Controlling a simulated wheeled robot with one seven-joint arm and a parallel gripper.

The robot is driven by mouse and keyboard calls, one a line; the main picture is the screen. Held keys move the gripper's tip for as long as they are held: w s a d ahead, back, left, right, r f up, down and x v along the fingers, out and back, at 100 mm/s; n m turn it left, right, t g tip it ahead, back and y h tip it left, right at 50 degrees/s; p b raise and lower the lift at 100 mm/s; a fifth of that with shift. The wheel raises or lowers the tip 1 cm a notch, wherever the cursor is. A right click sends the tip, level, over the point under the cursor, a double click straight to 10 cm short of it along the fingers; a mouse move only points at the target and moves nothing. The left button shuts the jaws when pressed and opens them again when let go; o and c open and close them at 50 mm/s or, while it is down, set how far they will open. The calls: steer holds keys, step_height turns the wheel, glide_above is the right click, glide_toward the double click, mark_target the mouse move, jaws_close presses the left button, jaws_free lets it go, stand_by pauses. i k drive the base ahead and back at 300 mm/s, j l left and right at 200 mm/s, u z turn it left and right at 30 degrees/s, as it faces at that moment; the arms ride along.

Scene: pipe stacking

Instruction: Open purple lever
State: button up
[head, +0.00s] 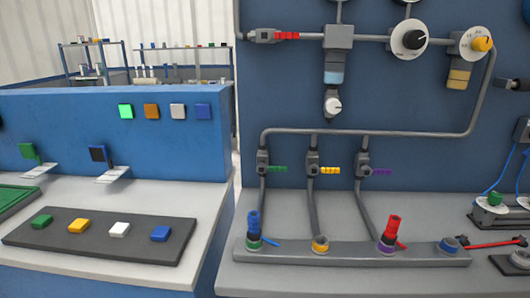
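The purple lever (381,172) sticks out to the right, roughly level, from a grey valve (361,165). The valve sits on the rightmost of three grey pipes that drop from a horizontal pipe on the blue wall panel. A green lever (276,169) and a yellow lever (330,170) stick out the same way from the valves to its left. My gripper is not in view, and nothing covers the purple lever.
Below, a grey rack (345,252) has coloured rings. A blue pipe piece (254,224) and a red pipe piece (391,229) stand on it. A red valve lever (286,36) is higher up. A red-handled tool (497,243) lies at right.

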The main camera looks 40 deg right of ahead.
mark_target(365, 171)
steer(key=z, duration=1.2)
